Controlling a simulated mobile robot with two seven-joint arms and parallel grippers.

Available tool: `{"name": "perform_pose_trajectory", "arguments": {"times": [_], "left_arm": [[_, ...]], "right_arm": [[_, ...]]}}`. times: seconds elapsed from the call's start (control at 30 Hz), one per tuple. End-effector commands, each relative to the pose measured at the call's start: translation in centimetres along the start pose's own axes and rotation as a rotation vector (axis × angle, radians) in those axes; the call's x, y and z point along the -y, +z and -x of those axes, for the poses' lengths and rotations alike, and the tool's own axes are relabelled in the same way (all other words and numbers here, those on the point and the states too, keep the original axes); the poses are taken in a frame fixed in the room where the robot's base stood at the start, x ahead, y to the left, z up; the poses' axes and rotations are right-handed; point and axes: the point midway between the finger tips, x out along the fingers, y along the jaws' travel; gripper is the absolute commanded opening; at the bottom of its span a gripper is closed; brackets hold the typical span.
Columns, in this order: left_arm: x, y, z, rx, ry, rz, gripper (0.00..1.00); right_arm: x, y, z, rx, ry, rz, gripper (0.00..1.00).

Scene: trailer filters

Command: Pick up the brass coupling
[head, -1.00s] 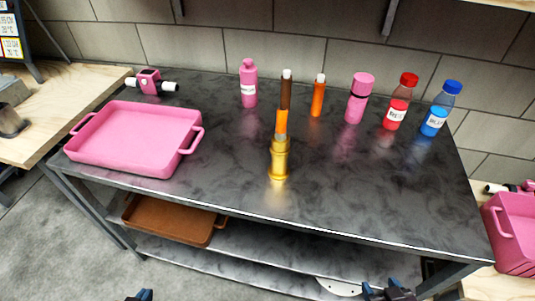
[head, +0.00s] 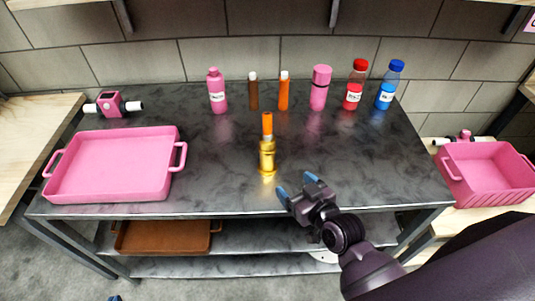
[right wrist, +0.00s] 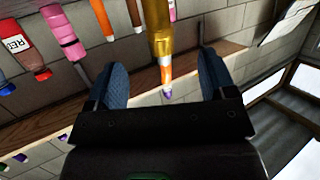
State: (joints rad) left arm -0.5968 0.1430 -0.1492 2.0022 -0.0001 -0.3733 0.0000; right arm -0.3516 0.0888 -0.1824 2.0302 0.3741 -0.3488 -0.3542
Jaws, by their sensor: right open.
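The brass coupling (head: 267,157) stands upright on the dark marbled tabletop (head: 225,180), near the middle, with an orange piece (head: 267,123) rising from its top. In the right wrist view the coupling (right wrist: 160,28) appears at the top, in line with the gap between my fingers. My right gripper (head: 297,186) is open and empty, in front and to the right of the coupling, apart from it; both blue fingers (right wrist: 162,78) show in the right wrist view. Of my left gripper (head: 115,298) only a small tip shows at the bottom edge.
A pink tray (head: 110,185) fills the table's left side, with a pink device (head: 111,102) behind it. Several bottles, including pink (head: 217,92), red (head: 355,88) and blue (head: 389,87), line the back. A pink bin (head: 487,175) stands right. The tabletop around the coupling is clear.

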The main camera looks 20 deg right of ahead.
Motion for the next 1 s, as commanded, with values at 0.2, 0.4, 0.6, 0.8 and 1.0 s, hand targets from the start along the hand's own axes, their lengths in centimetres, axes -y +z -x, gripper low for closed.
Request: {"name": "perform_pose_trajectory", "arguments": {"times": [0.2, 0.4, 0.6, 0.8, 1.0], "left_arm": [[0.0, -0.4, 0.7, 0.005, -0.001, 0.005, 0.0], [0.0, -0.1, 0.8, 0.013, -0.002, 0.005, 0.0], [0.0, -0.3, 0.7, 0.009, -0.001, 0.005, 0.0], [0.1, -0.9, 0.6, -0.001, 0.0, 0.002, 0.0], [0.1, -1.1, 0.5, -0.006, 0.0, 0.001, 0.0]], "right_arm": [[0.4, -4.5, -2.4, -0.192, 0.017, -0.008, 0.77], [0.4, -5.8, -3.9, -0.247, 0.031, -0.012, 0.77], [0.3, -6.4, -6.6, -0.246, 0.03, -0.013, 0.77], [0.2, -6.7, -8.2, -0.244, 0.03, -0.012, 0.77], [0.0, -6.8, -9.5, -0.243, 0.03, -0.012, 0.77]]}}
